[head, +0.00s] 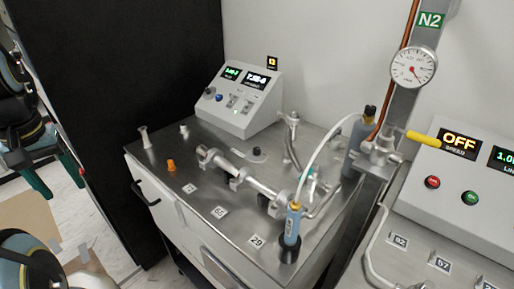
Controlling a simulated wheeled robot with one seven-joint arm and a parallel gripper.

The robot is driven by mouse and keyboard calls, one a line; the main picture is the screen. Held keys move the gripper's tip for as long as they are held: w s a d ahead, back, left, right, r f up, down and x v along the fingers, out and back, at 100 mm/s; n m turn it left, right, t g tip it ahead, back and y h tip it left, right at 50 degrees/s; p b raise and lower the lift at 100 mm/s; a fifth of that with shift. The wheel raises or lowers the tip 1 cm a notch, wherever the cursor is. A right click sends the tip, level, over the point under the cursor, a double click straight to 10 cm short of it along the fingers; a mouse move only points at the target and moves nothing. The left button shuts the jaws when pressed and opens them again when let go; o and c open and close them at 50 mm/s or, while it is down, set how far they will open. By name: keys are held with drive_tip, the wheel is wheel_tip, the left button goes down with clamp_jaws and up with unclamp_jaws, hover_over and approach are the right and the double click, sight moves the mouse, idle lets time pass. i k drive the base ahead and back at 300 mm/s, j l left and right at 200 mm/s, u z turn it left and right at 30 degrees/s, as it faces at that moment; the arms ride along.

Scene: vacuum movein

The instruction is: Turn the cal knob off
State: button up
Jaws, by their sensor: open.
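A light grey sloped control box (247,113) stands at the back of the steel bench. Its face carries two lit displays, a dark knob (210,91), a blue knob (220,98) and small switches (233,101). The labels on the box are too small to read, so I cannot tell which knob is the cal knob or how it is turned. I cannot make out my gripper in the head view. Dark rounded parts with teal and beige show at the left edge, well apart from the box; no fingertips can be made out there.
The steel bench (207,136) carries a metal tube assembly (243,177), an orange cone (171,165) and a blue cylinder (293,224) with a white hose. A gauge (413,67) hangs on a post at right, near a second panel (455,185). A black wall borders the bench's left.

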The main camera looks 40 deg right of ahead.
sight(256, 151)
drive_tip(key=i+j+z, duration=0.1)
drive_tip(key=i+j, duration=0.25)
drive_tip(key=i, duration=0.15)
drive_tip(key=i+j+z, duration=0.1)
drive_tip(key=i+j, duration=0.25)
drive_tip(key=i, duration=0.15)
